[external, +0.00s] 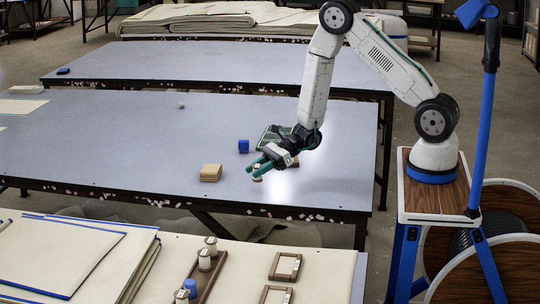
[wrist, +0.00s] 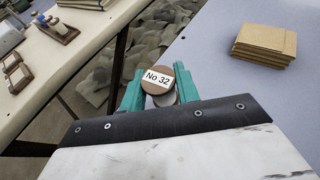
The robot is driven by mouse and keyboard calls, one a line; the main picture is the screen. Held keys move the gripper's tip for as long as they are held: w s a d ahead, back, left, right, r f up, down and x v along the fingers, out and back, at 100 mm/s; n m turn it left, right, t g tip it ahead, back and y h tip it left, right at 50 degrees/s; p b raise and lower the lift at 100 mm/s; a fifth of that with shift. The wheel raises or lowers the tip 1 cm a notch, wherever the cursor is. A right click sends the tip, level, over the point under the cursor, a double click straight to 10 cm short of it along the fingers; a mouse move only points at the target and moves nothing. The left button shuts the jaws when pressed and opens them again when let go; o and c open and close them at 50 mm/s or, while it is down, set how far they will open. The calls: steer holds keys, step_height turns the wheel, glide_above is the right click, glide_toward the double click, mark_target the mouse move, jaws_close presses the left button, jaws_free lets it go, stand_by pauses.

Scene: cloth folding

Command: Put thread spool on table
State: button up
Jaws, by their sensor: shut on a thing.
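My gripper (external: 262,169) is low over the right part of the grey table (external: 120,130), near its front edge. Its green fingers are shut on a thread spool (external: 257,174). In the wrist view the spool (wrist: 158,77) sits between the green fingertips (wrist: 160,92); its round brown end has a white label reading "No 32". The fingers hide the spool's sides. I cannot tell whether the spool touches the tabletop.
A stack of tan cloth (external: 210,172) lies left of my gripper, also in the wrist view (wrist: 265,44). A front table holds a wooden rack (external: 214,277) with several spools. The grey table's left middle is clear.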

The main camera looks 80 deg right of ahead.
steer(key=w, duration=0.3)
steer(key=shift+w+f, duration=0.15)
steer(key=shift+w+d+f, duration=0.1)
steer(key=shift+w+f, duration=0.1)
steer(key=shift+f, duration=0.6)
steer(key=shift+w+f, duration=0.15)
steer(key=shift+f, duration=0.65)
steer(key=shift+f, duration=0.1)
steer(key=o, duration=0.9)
steer(key=shift+f, duration=0.1)
steer(key=shift+o, duration=0.2)
